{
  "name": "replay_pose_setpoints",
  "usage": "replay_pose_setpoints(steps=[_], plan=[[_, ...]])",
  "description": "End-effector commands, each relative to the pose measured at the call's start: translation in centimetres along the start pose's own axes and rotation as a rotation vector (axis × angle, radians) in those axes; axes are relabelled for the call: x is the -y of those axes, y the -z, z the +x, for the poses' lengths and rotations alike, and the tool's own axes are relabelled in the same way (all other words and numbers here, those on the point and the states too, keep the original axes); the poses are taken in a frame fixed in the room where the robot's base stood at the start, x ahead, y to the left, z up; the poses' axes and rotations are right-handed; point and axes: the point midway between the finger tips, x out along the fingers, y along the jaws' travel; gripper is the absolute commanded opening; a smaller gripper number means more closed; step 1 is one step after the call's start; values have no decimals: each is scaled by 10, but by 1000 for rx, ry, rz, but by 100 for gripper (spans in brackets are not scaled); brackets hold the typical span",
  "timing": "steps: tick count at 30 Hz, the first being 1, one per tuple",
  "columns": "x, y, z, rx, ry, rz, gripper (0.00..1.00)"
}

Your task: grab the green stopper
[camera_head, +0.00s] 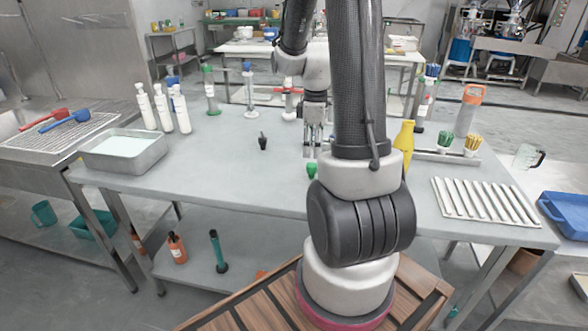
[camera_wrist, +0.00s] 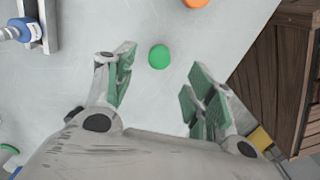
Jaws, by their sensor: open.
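The green stopper (camera_head: 312,170) sits on the grey table near its front edge, partly hidden by my arm in the head view. In the wrist view the stopper (camera_wrist: 159,57) shows from above as a round green disc on the bare table top. My gripper (camera_wrist: 158,82) is open, with one green-padded finger on either side of the stopper's line in the picture. The stopper appears a little beyond the fingertips, and nothing is between the fingers.
A small black item (camera_head: 262,142) stands to the left on the table. An orange round thing (camera_wrist: 196,2) is at the top of the wrist view. The table around the stopper is clear.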

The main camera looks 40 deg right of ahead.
Motion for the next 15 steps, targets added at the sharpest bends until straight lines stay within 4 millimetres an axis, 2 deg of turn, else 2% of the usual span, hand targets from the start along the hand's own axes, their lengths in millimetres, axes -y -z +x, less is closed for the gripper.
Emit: replay_pose_setpoints(steps=[15], plan=[[0,3,69,1,3,0,55]])
